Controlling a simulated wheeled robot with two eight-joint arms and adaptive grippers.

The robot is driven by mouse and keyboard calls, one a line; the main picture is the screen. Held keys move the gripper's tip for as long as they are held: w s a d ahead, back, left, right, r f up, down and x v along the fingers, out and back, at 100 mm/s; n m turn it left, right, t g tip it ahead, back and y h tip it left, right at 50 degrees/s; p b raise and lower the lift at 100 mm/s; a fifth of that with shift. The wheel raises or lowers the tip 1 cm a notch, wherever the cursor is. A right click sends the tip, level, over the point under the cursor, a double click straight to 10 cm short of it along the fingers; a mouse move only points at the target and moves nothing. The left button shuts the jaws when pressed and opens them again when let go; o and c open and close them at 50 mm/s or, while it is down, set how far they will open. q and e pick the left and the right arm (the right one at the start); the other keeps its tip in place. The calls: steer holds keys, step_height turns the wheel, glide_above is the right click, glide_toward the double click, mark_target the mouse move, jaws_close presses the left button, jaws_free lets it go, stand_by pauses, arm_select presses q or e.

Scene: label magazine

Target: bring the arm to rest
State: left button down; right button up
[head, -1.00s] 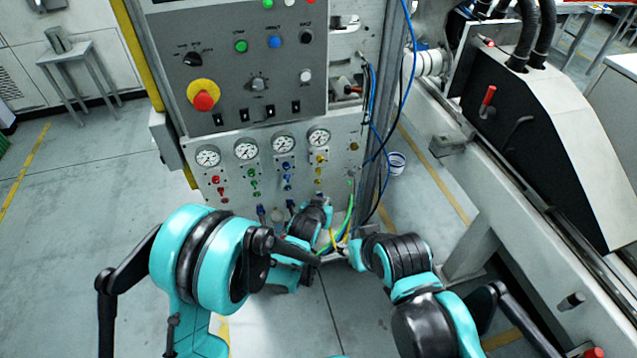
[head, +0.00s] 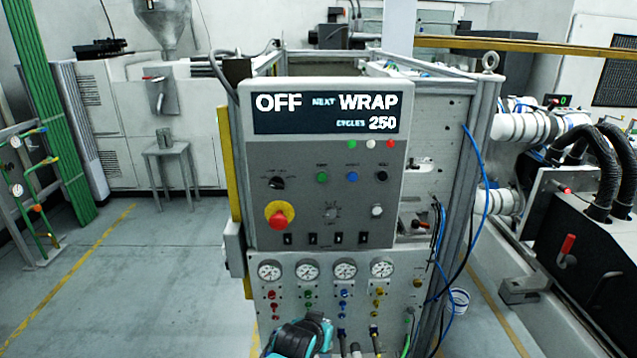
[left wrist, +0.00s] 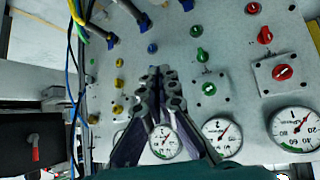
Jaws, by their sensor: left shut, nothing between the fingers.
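My left gripper (left wrist: 163,80) shows in the left wrist view with its dark fingers together and nothing between them. It is in front of the gauge panel (left wrist: 225,105), which appears rotated in that view; I cannot tell whether it touches it. In the head view a turquoise and black piece of my arm shows at the bottom edge, below the gauges, and its gripper cannot be made out there. My right gripper is in neither current view.
The machine cabinet carries a display (head: 326,112) reading OFF, NEXT WRAP, CYCLES 250. Below are a red stop button (head: 279,215) on yellow, several gauges (head: 307,270) and small coloured valves. Blue cables (head: 484,190) hang at its right. Open floor (head: 150,275) lies to the left.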

arm_select(q)
steer(key=s+a+r+n+g+y, duration=0.1)
steer(key=s+a, duration=0.8)
steer(key=s, duration=0.1)
steer(key=s+a+r+n+g+y, duration=0.1)
steer(key=s+a+r+n+y, duration=0.1)
steer(key=s+a, duration=0.8)
steer(key=shift+s+r+n, duration=0.2)
steer(key=shift+s+n, duration=0.1)
steer(key=shift+s, duration=0.05)
steer(key=shift+a, duration=0.1)
stand_by(1.4)
